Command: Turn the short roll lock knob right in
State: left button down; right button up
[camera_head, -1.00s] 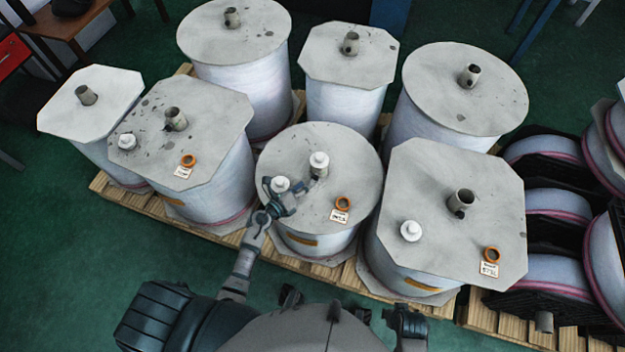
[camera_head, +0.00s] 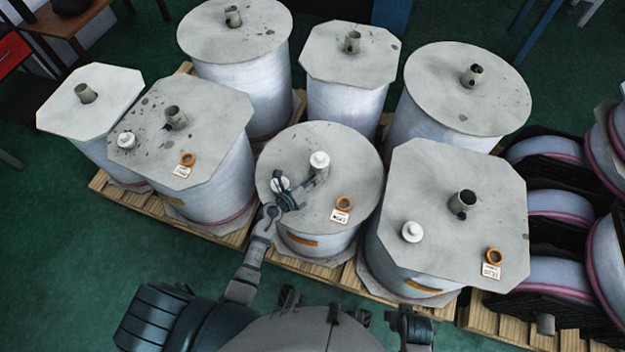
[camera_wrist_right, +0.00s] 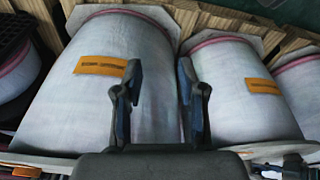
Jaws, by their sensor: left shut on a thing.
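The short roll (camera_head: 350,190) is the low round-topped one in the middle of the front row. A white lock knob (camera_head: 319,159) stands upright at its core. My left gripper (camera_head: 315,176) reaches in from the lower left and is shut on the knob's lower part; its fingers hide that contact. A second white knob-like piece (camera_head: 280,184) on the same top is partly covered by the gripper. My right gripper (camera_wrist_right: 160,95) is open and empty in the right wrist view, in front of wrapped rolls. It also shows at the bottom of the head view (camera_head: 410,325).
An orange ring (camera_head: 344,203) and label lie on the short roll's top. Taller rolls stand close around it, left (camera_head: 205,115), right (camera_head: 455,190) and behind. All stand on a wooden pallet (camera_head: 335,268). Spools (camera_head: 555,205) fill the right side. Green floor is clear at left.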

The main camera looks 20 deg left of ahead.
pick_arm(q)
jog(key=shift+r+y+p, duration=0.1)
jog(key=shift+y+p, duration=0.2)
jog(key=shift+p, duration=0.65)
jog(key=shift+a+m, duration=0.1)
jog(key=shift+m, duration=0.2)
jog(key=shift+f, duration=0.2)
pick_arm(e)
jog(key=s+x, duration=0.1)
jog(key=x, duration=0.5)
jog(key=shift+f, duration=0.15)
jog(key=shift+s+d, duration=0.1)
pick_arm(q)
jog(key=c, duration=0.9)
grip_release()
jog(key=v, duration=1.1)
jog(key=shift+s+a+r, duration=0.15)
jog(key=shift+s+a, duration=0.05)
jog(key=shift+s, duration=0.25)
